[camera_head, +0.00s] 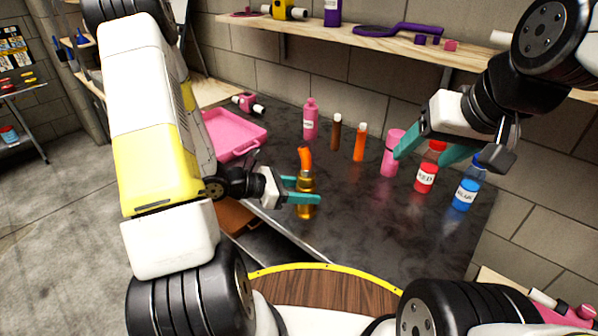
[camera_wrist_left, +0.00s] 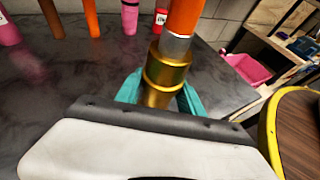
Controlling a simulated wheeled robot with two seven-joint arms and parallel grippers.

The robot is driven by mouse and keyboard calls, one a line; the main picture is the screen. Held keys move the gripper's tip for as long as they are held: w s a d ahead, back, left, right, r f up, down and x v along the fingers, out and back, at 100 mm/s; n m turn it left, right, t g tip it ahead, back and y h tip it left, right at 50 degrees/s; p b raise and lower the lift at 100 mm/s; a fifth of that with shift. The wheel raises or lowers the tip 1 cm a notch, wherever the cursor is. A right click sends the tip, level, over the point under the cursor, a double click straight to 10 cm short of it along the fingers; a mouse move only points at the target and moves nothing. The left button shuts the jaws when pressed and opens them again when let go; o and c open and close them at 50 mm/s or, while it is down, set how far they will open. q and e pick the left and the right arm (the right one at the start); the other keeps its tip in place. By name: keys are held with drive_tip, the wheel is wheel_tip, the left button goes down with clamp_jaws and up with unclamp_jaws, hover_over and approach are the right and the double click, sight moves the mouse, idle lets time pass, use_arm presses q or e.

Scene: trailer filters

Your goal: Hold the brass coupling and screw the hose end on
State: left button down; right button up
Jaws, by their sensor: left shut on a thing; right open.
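The brass coupling (camera_head: 305,206) stands upright near the front edge of the dark worktop. My left gripper (camera_head: 304,190) is shut around it, with a teal finger on each side. The brass coupling also shows close up in the left wrist view (camera_wrist_left: 165,76). The orange hose end (camera_head: 305,160) rises from the top of the coupling, with a grey metal collar (camera_wrist_left: 175,46) at the joint. I cannot tell whether the thread is engaged. My right gripper (camera_head: 432,152) is open above the right part of the worktop, near the pink and red bottles, with nothing seen held.
A pink tray (camera_head: 262,143) lies at the worktop's left. A pink bottle (camera_head: 310,120), brown tube (camera_head: 336,132), orange tube (camera_head: 360,142), pink cylinder (camera_head: 389,160), red bottle (camera_head: 426,178) and blue bottle (camera_head: 466,193) stand behind. A wooden shelf (camera_head: 350,37) crosses the wall above.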

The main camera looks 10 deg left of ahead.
use_arm(q)
drive_tip(key=w+a+f, duration=0.1)
drive_tip(key=w+a, duration=0.4)
drive_tip(key=w, duration=0.9)
drive_tip(key=shift+a+f, duration=0.2)
drive_tip(key=shift+w, duration=0.15)
drive_tip(key=shift+w+a+f, duration=0.1)
drive_tip(key=shift+w+f, duration=0.1)
drive_tip(key=shift+f, duration=0.7)
drive_tip(key=shift+w+a+f, duration=0.1)
drive_tip(key=shift+w+f, duration=0.05)
drive_tip(key=shift+f, duration=0.75)
drive_tip(key=c, duration=0.7)
unclamp_jaws()
drive_tip(key=shift+f, duration=0.15)
